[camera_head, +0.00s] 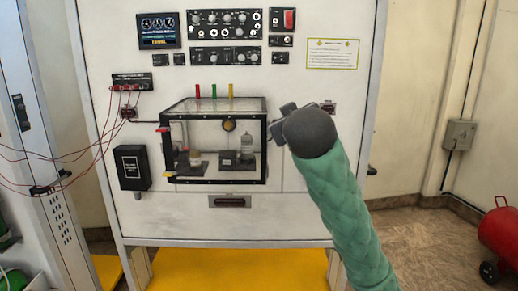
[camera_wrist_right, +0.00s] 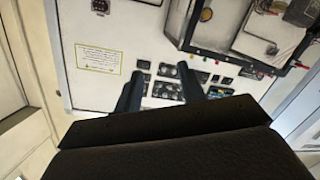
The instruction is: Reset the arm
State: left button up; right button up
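My right arm, in a green quilted sleeve, reaches up from the lower right of the head view. Its dark right gripper (camera_head: 284,115) is in front of the white panel (camera_head: 285,213), beside the right edge of the clear box (camera_head: 205,180). The wrist mostly hides it there. In the right wrist view the two dark fingers of the right gripper (camera_wrist_right: 162,95) stand apart with nothing between them, and the panel shows beyond. My left gripper is in neither view.
The box has a black frame and holds small items. Black control modules (camera_head: 225,22) and a screen (camera_head: 159,30) sit above it. Red wires (camera_head: 50,150) hang at the left. A grey wall box (camera_head: 459,135) and a red tank (camera_head: 500,235) are at the right. Floor between is clear.

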jog(key=s+d+f+m+g, duration=0.1)
jog(key=s+d+f+g, duration=0.35)
jog(key=f, duration=1.05)
jog(key=s+f+m+g, duration=0.1)
jog(key=s+f, duration=0.6)
jog(key=f, duration=0.8)
jog(key=s+d+f+m+g, duration=0.1)
jog(key=s+d+f+g, duration=0.35)
jog(key=f, duration=1.05)
jog(key=s+f+g, duration=0.2)
jog(key=s+f, duration=0.8)
jog(key=s, duration=0.3)
jog(key=s+a+f+g, duration=0.1)
jog(key=s+f+g, duration=0.1)
jog(key=s+f, duration=0.8)
jog(key=s, duration=0.4)
jog(key=shift+s+f+m+g+y, duration=0.2)
jog(key=shift+f+m+g+y, duration=0.2)
